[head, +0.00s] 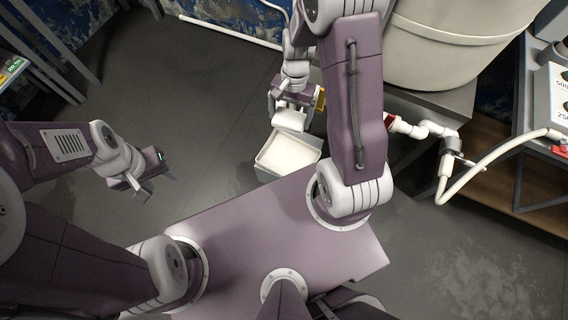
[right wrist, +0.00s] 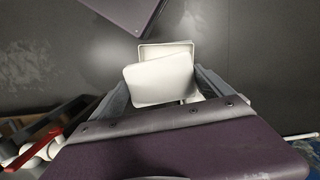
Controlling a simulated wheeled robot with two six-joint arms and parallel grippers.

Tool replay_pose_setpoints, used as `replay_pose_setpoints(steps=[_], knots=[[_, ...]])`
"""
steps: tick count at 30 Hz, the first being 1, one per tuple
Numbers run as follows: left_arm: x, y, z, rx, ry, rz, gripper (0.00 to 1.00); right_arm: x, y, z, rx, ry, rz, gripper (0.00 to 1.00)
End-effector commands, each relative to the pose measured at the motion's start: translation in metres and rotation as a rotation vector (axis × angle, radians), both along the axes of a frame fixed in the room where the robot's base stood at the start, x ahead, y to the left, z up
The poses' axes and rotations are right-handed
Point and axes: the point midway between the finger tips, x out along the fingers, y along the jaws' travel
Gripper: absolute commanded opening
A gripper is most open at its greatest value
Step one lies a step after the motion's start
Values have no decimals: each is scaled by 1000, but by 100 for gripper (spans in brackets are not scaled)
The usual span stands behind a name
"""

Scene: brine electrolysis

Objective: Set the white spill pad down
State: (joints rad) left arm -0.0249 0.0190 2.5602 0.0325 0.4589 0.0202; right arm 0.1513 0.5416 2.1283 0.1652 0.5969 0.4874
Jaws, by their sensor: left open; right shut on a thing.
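The white spill pad (head: 289,121) is held in my right gripper (head: 290,108). In the right wrist view the pad (right wrist: 158,80) is a flat pale slab with rounded corners between the two fingers. The gripper is shut on it. A white shallow tray (head: 264,166) with a raised rim lies just below the pad in the head view. In the right wrist view the tray (right wrist: 167,44) shows partly behind the pad, which hides much of it. I cannot tell the gap between them. My left gripper (head: 148,184) is open and empty, far to the left.
A large beige tank (head: 445,45) stands on a grey stand (head: 452,103) at the upper right, with white pipes (head: 425,130) and a red part (head: 390,122). A yellow part (head: 320,98) sits beside my right gripper. The dark floor (head: 200,95) at left is clear.

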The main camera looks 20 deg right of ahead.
Motion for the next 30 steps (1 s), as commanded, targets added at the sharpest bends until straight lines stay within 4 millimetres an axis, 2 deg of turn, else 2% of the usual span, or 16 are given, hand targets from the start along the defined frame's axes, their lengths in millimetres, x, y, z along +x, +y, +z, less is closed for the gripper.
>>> replay_pose_setpoints(steps=[1,3,6,9,15,17,30], knots=[[0,0,-40,0,0,0,48,-2,-3,-42,0,1,-38,52],[0,0,-60,0,0,0,48,-5,-6,-64,-1,2,-87,52],[0,0,-80,0,0,0,48,-8,-9,-86,-2,3,-141,52],[0,0,-89,0,0,0,48,-9,-11,-97,-3,3,-174,52],[0,0,-90,0,-1,0,48,-10,-11,-99,-4,4,-190,52],[0,0,-96,0,-1,0,48,-11,-11,-108,-4,5,-189,52],[0,0,-170,0,0,0,48,-11,-11,-238,-4,6,-188,52]])
